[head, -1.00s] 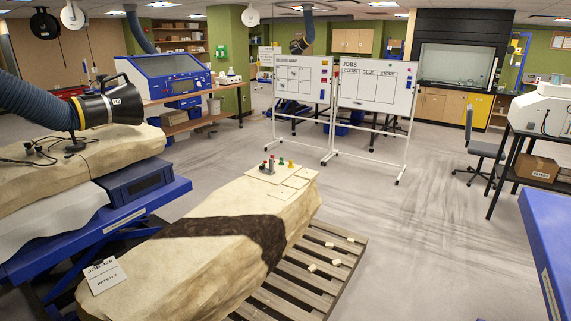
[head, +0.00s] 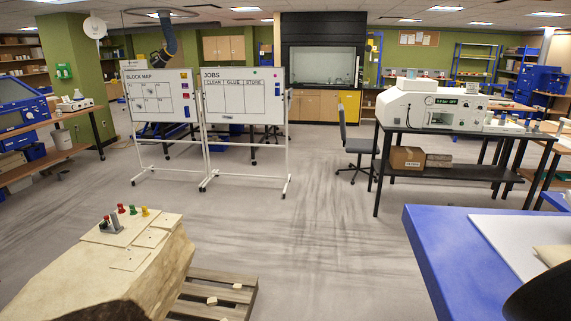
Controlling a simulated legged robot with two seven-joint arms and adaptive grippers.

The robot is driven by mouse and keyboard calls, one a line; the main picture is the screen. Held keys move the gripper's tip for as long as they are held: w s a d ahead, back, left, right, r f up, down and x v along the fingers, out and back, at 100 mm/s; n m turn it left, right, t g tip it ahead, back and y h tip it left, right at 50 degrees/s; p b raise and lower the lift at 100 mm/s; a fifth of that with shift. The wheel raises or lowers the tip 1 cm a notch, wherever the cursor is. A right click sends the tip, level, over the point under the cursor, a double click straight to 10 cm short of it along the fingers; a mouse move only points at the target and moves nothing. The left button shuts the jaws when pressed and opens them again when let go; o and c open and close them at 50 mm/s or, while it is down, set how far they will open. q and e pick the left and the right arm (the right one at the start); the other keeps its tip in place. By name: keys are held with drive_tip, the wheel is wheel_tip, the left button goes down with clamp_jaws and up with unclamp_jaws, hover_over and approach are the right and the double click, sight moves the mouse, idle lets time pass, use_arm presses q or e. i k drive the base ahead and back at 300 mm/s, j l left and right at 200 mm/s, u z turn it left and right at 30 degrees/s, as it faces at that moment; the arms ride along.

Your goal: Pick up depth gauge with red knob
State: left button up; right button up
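Several small coloured knobbed pieces stand in a group on the far end of the pale stone block (head: 120,265) at the lower left of the head view. One red-topped piece (head: 121,209) stands at the back of the group. A green one (head: 133,210) and a yellow one (head: 145,211) stand to its right. A grey upright piece (head: 115,224) with red beside it stands in front. They are too small to tell which is the depth gauge with the red knob. Neither of my grippers is in view.
The block rests on a wooden pallet (head: 215,290). Two whiteboards (head: 242,100) on wheeled stands are beyond it. A blue table (head: 425,255) is at the right, with a dark rounded object (head: 545,295) at the corner. Open grey floor (head: 320,230) lies between block and blue table.

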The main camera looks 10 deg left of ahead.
sight(115, 228)
drive_tip(key=i, duration=2.25)
drive_tip(key=i+z, duration=0.2)
drive_tip(key=i, duration=1.95)
drive_tip(key=i+j+u, duration=0.2)
drive_tip(key=i+u, duration=0.55)
drive_tip(key=i, duration=0.25)
drive_tip(key=i+l+u, duration=0.15)
drive_tip(key=i+u, duration=0.25)
drive_tip(key=i, duration=0.15)
drive_tip(key=i+l+u, duration=0.35)
drive_tip(key=i, duration=0.15)
drive_tip(key=i+j+u, duration=0.25)
drive_tip(key=i+u, duration=0.2)
drive_tip(key=i+j+u, duration=0.15)
drive_tip(key=i+u, duration=0.6)
drive_tip(key=u, duration=0.15)
